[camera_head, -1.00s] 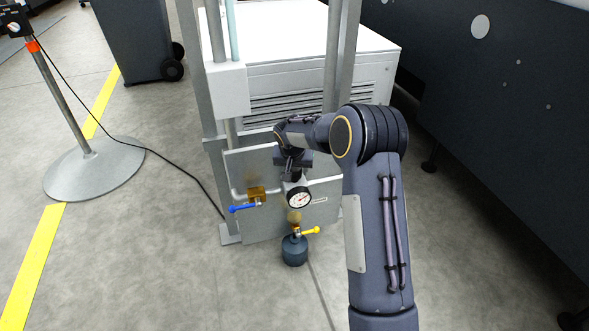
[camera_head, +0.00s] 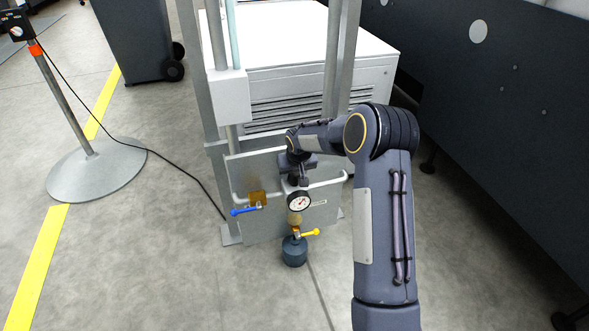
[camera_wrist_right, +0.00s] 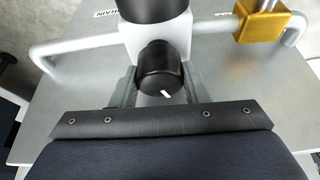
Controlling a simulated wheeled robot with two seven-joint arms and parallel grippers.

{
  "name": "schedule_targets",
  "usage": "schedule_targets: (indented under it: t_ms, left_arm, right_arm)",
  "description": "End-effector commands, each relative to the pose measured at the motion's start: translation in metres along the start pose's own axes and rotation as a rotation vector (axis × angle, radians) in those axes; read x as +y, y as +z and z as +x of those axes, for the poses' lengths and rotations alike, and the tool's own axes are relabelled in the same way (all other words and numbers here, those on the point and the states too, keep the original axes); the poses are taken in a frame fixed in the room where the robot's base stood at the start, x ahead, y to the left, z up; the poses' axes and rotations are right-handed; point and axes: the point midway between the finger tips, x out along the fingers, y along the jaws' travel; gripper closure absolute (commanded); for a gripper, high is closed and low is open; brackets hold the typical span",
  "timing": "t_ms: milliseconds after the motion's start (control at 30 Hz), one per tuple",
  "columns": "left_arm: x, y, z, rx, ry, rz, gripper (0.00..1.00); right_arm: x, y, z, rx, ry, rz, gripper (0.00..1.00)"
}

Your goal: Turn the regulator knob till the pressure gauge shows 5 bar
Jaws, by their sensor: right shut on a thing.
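The round pressure gauge (camera_head: 299,202) has a white dial and black rim and sits on the front of the grey panel. Its needle and numbers are too small to read. My right gripper (camera_head: 297,180) reaches down just above the gauge and is shut on the regulator knob. The right wrist view shows the black knob (camera_wrist_right: 160,70) with a white mark on it, between the two fingers (camera_wrist_right: 158,88) of my right gripper. In the head view the gripper largely hides the knob. My left gripper is not in view.
A blue-handled valve (camera_head: 246,210) is left of the gauge, with a brass block (camera_head: 257,197). A stand (camera_head: 95,168) with a cable is at the left. The floor in front is clear.

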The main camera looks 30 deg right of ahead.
Motion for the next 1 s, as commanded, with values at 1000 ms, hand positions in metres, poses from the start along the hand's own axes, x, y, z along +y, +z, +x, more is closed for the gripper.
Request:
schedule_targets:
  t_ms: [1000]
  left_arm:
    - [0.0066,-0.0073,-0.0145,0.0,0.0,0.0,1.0]
  right_arm:
    - [-0.0003,0.0005,0.0002,-0.002,-0.071,-0.17,0.42]
